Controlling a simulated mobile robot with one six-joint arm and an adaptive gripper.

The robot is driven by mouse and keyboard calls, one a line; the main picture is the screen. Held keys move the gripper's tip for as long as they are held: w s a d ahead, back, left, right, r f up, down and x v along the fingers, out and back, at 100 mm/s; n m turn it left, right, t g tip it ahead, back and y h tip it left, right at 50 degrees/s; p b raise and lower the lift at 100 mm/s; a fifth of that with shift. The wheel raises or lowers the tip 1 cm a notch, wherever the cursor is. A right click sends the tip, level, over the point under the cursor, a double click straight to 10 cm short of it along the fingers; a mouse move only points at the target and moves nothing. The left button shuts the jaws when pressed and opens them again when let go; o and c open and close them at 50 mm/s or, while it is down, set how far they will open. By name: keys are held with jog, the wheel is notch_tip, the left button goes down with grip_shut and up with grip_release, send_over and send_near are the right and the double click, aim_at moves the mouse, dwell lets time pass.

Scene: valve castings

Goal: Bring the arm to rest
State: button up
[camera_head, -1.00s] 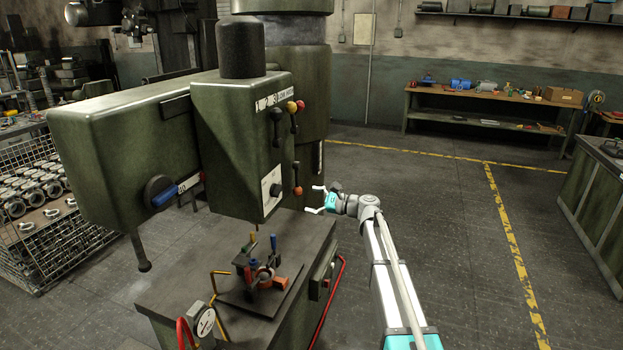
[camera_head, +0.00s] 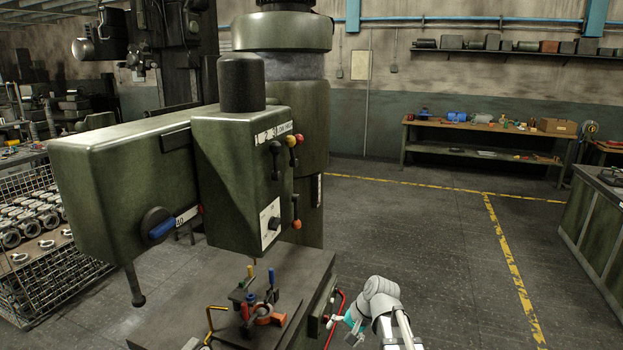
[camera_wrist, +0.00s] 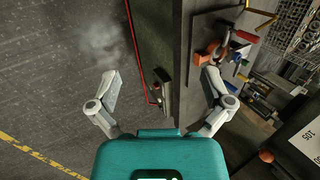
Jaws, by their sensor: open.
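My gripper (camera_head: 342,328) is low in the head view, just right of the machine table's side and left of my folded arm. In the wrist view my gripper (camera_wrist: 160,98) shows its two fingers spread wide with nothing between them. Beyond the fingers are the dark side of the machine base, a red bent rod (camera_wrist: 134,50) and the floor. The large green drilling machine (camera_head: 230,170) stands left of my gripper. I cannot tell the exact gap between gripper and machine.
On the machine table (camera_head: 180,320) sits a fixture (camera_head: 262,312) with coloured clamps. A wire crate of castings (camera_head: 40,240) stands at left. A workbench (camera_head: 470,135) is at the back, and a green cabinet (camera_head: 600,225) at right. Floor between them is clear.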

jog(key=s+d+f+n+h, duration=0.1)
jog(key=s+d+n+h, duration=0.1)
jog(key=s+d, duration=0.2)
jog(key=s+d+f+n+g+h, duration=0.1)
jog(key=s+d+n+h, duration=0.1)
jog(key=s, duration=0.5)
jog(key=d+h, duration=0.1)
jog(key=d, duration=0.1)
jog(key=shift+s+d+f+h, duration=0.3)
jog(key=shift+s+d+f, duration=0.05)
jog(key=shift+d, duration=0.05)
